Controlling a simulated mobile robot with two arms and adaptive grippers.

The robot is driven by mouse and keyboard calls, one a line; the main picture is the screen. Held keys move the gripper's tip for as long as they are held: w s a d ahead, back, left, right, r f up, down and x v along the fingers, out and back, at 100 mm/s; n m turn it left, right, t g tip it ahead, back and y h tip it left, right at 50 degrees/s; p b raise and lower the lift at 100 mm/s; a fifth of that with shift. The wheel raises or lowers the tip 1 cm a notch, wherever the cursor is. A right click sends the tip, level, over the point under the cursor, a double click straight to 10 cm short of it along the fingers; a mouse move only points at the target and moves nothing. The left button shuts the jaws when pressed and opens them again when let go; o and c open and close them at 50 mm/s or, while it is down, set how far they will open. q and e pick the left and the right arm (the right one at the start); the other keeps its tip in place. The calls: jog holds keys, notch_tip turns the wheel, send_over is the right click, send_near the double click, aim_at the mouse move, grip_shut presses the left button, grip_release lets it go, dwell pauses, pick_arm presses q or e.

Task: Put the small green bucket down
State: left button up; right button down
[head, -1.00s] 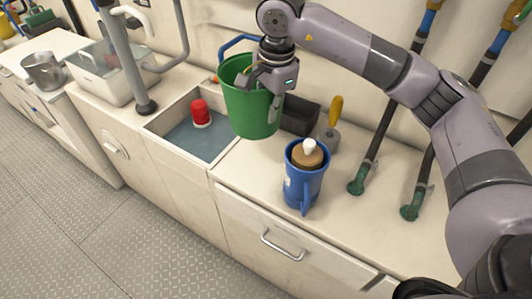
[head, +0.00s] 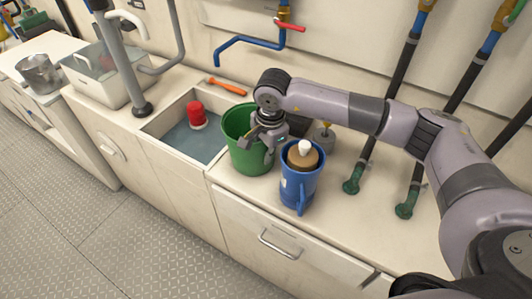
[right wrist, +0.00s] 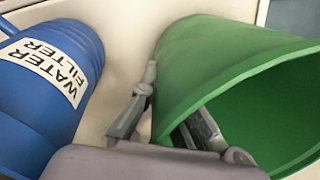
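The small green bucket (head: 242,155) is upright at counter level, between the sink and the blue water filter jug. Its base appears to rest on the counter. My right gripper (head: 264,143) is at the bucket's right side. The bucket's floor is hidden. My left gripper is not in view.
The blue jug (head: 297,187), labelled water filter in the right wrist view (right wrist: 45,75), stands close to the bucket's right. The sink (head: 168,128) with a red-topped item (head: 196,113) is on the left. Hoses (head: 362,165) stand to the right, with bare counter (head: 350,225) before them.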

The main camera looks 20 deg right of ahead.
jog(key=c, duration=2.3)
grip_release()
jog(key=shift+f, duration=0.15)
jog(key=o, duration=0.5)
jog(key=shift+r, duration=0.5)
notch_tip(320, 180, up, 11)
jog(key=s+b, duration=0.1)
jog(key=shift+s+d+r, duration=0.15)
jog(key=shift+d+r, duration=0.05)
